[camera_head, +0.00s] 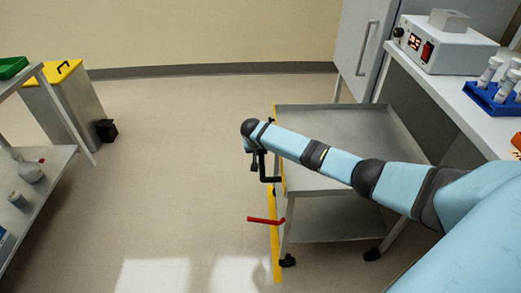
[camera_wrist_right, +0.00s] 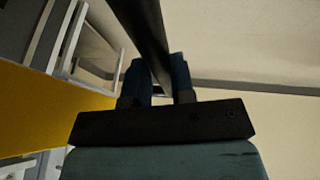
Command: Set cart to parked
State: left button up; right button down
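The cart is a grey metal two-shelf trolley; its top tray (camera_head: 335,120) and lower shelf (camera_head: 335,222) are empty in the head view. A black handle (camera_head: 270,179) sticks out at its left end. A red lever (camera_head: 266,220) shows lower down at that end. My right gripper (camera_head: 258,160) reaches down to the handle, partly hidden by its own wrist. In the right wrist view a dark bar (camera_wrist_right: 143,30), which looks like the handle, runs between the two fingers (camera_wrist_right: 160,85), which close on it. My left gripper is in neither view.
A bench (camera_head: 455,95) with a device (camera_head: 445,45) and blue tube rack (camera_head: 492,97) stands right. A yellow-lidded bin (camera_head: 65,95) and shelf rack (camera_head: 45,180) stand left. The floor (camera_head: 180,170) between is clear.

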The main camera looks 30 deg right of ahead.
aim_at(391, 143)
jog(key=shift+s+d, duration=0.1)
jog(key=shift+d, duration=0.05)
jog(key=shift+s+d+r+p, duration=0.15)
jog(key=shift+d+p, duration=0.15)
jog(key=shift+p, duration=0.25)
jog(key=s+d+p, duration=0.3)
jog(key=s+d, duration=0.5)
jog(key=d, duration=0.5)
jog(key=s+d+p, duration=0.3)
jog(key=s+d, duration=0.6)
jog(key=d, duration=0.5)
jog(key=s+d+p, duration=0.3)
jog(key=s+d, duration=0.5)
jog(key=d, duration=0.6)
jog(key=shift+s+d+f+p, duration=0.1)
jog(key=shift+s+f+p, duration=0.05)
jog(key=shift+f+p, duration=0.15)
jog(key=shift+s+d+r, duration=0.15)
jog(key=shift+s+d, duration=0.15)
jog(key=shift+d, duration=0.2)
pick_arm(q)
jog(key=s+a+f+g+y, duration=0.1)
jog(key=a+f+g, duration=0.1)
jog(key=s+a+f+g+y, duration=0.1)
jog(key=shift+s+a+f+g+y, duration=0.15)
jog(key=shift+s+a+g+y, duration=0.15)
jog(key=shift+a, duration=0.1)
pick_arm(e)
jog(key=shift+d+r, duration=0.1)
